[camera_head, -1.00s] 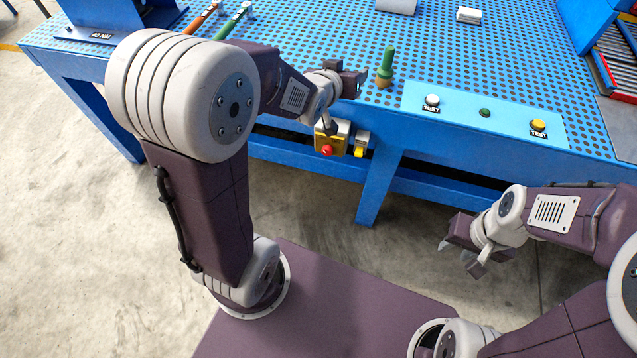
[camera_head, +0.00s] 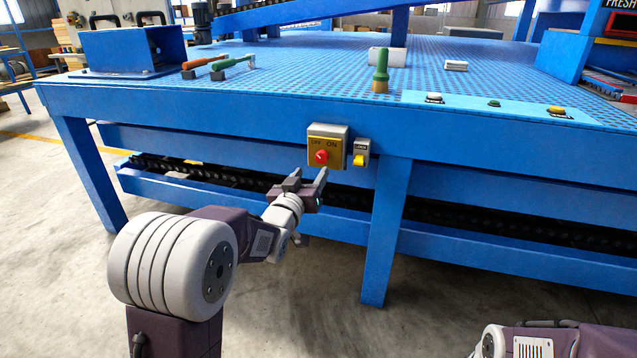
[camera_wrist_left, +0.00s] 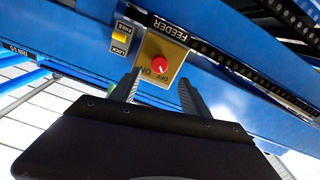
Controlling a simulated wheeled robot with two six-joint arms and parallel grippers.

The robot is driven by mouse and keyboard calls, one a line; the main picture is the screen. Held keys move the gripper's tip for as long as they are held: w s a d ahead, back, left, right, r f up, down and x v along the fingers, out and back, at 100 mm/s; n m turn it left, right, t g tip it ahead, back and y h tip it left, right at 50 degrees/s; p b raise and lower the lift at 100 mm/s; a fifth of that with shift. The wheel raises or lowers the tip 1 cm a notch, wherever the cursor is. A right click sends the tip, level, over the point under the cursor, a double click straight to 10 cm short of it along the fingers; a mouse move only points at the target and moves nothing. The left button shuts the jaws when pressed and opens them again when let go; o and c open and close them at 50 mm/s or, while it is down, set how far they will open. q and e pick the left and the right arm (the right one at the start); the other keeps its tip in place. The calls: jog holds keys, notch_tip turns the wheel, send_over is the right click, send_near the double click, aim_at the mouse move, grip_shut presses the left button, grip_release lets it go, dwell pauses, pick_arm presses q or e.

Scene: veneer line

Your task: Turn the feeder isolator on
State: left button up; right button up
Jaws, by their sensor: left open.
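The feeder isolator (camera_head: 341,134) is a box with a yellow plate and a red knob (camera_head: 321,157) on the front of the blue table. The plate reads OFF at left and ON at right. In the left wrist view the knob (camera_wrist_left: 159,66) has a light mark that seems to face OFF. A small switch with a yellow lever (camera_head: 359,160) sits beside it; the wrist view shows FREE and LOCK by this lever (camera_wrist_left: 119,38). My left gripper (camera_head: 309,178) is open and empty, just below and in front of the knob, apart from it. My right gripper is out of frame.
The blue perforated table (camera_head: 270,84) carries a green-handled tool (camera_head: 380,68), two more handled tools and a pale button panel (camera_head: 470,103). A table leg (camera_head: 385,230) stands right of the isolator. Chain and beams run below. Floor in front is open.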

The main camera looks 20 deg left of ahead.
aim_at(321, 158)
pick_arm(q)
jog(key=w+b, duration=0.2)
jog(key=w, duration=0.6)
jog(key=shift+w+d+b, duration=0.1)
jog(key=shift+d+b, duration=0.05)
jog(key=shift+b, duration=0.15)
jog(key=shift+w+r, duration=0.1)
jog(key=shift+w, duration=0.35)
grip_shut()
